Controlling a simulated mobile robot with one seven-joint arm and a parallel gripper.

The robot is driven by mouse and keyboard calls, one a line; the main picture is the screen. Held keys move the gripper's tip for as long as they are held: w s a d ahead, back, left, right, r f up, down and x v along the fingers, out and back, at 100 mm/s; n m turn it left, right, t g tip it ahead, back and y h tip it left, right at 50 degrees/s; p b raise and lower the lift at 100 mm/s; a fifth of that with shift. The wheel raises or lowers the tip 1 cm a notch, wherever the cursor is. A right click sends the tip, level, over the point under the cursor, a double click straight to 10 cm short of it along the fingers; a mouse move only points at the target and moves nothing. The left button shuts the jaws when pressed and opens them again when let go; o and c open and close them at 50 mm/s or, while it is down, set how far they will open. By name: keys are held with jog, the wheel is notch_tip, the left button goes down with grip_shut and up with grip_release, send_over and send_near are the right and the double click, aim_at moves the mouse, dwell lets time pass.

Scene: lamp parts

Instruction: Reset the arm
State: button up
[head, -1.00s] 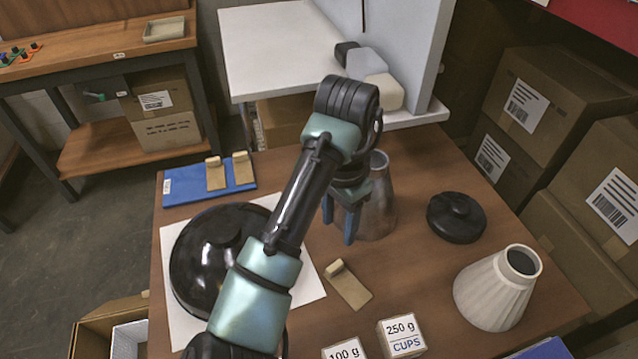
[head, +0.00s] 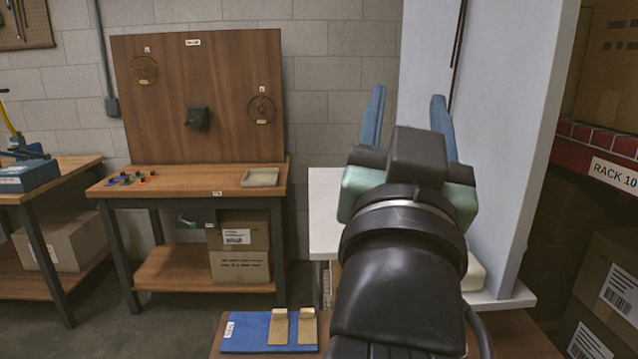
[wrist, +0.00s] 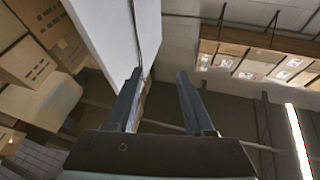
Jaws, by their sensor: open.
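My gripper (head: 408,112) is raised in front of me in the head view, fingers pointing up. Its two blue fingers stand well apart with nothing between them. In the wrist view my gripper (wrist: 158,95) is also open and empty, facing up toward shelving and the ceiling. The arm link below it covers much of the lower right of the head view. No lamp shade, lamp base or weight box shows in the head view now.
A white panel (head: 500,130) stands close behind and right of my gripper. A blue mat (head: 247,333) with two tan pieces lies on the table edge below. A wooden bench (head: 190,182) stands at the back left. Cartons (head: 612,290) are stacked at the right.

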jog(key=s+a+r+n+t+y, duration=0.4)
jog(key=s+a+r+t+y, duration=0.15)
jog(key=s+a+r, duration=0.35)
notch_tip(320, 180, up, 10)
jog(key=d+p, duration=0.1)
jog(key=p, duration=1.1)
jog(key=shift+s, duration=0.45)
jog(key=shift+d, duration=0.2)
